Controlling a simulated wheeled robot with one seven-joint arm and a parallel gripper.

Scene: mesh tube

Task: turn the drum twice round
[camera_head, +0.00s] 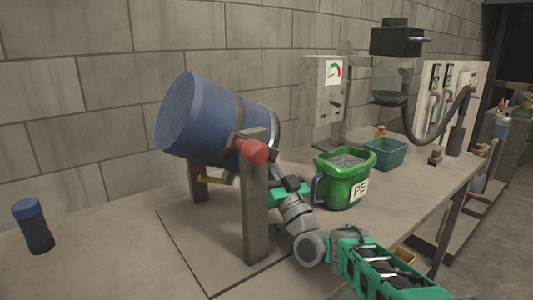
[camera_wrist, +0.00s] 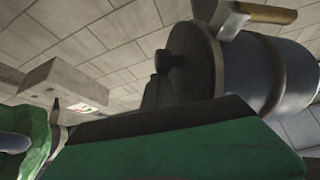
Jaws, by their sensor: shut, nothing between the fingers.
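The blue drum (camera_head: 205,118) sits tilted between two grey posts (camera_head: 256,205), its broad end up and to the left. A red knob (camera_head: 252,150) is on the front post at the drum's pivot. A tan handle (camera_head: 212,180) shows below the drum, and it appears at the top of the wrist view (camera_wrist: 268,14). My gripper (camera_head: 281,186) is shut and empty, just right of the front post and below the drum's lower end. Its fingertips are partly hidden in the head view. In the wrist view the drum (camera_wrist: 255,75) is at the right, with a dark knob (camera_wrist: 168,60) on its end face.
A green PE bucket (camera_head: 345,180) of grey pellets stands right of my gripper, close to my arm. A teal bin (camera_head: 385,153) and a control box (camera_head: 322,90) stand behind. A dark blue-capped bottle (camera_head: 33,226) is at the far left. The bench front left is clear.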

